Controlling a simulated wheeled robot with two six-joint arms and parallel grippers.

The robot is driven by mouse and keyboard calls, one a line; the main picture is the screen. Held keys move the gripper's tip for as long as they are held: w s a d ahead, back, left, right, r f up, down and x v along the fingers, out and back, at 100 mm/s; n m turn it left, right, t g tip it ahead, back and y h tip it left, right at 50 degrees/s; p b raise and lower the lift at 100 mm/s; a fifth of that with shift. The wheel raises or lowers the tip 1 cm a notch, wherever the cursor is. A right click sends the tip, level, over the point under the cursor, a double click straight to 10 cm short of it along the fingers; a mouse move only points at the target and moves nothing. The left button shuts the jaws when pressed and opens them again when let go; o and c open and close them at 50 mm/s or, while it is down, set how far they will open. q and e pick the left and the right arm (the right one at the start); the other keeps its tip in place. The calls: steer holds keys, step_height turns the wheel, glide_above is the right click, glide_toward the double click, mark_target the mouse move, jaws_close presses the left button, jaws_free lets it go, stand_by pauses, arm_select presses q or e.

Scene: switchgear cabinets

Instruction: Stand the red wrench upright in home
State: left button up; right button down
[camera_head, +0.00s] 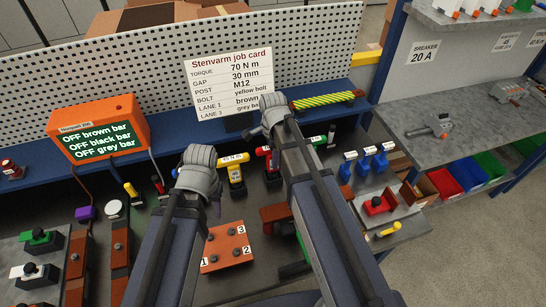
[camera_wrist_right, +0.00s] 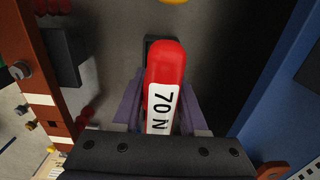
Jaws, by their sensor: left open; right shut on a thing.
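The red wrench (camera_wrist_right: 165,65) has a rounded red handle with a white label reading 70 N. In the right wrist view it stands between the two purple-grey fingers of my right gripper (camera_wrist_right: 161,105), which is shut on it. In the head view a red part of it (camera_head: 267,152) shows beside my right wrist, among the coloured tools on the bench. A dark block shows just behind the handle's end; I cannot tell whether it is the home. My left gripper (camera_head: 215,200) is mostly hidden under its wrist, above the bench left of the right arm, holding nothing visible.
A yellow tool (camera_head: 237,172) stands left of the red one, and a green one (camera_head: 331,136) to its right. The job card (camera_head: 230,80) reads torque 70 N m. A numbered orange-brown plate (camera_head: 227,247) lies in front. Blue clamps (camera_head: 366,165) stand at right.

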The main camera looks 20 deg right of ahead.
steer(key=shift+f+b, duration=0.4)
steer(key=shift+f, duration=0.1)
stand_by(0.3)
steer(key=shift+c, duration=1.8)
jaws_free()
steer(key=shift+r, duration=0.1)
step_height(320, 180, up, 8)
steer(key=p, duration=0.7)
steer(key=shift+p, duration=0.4)
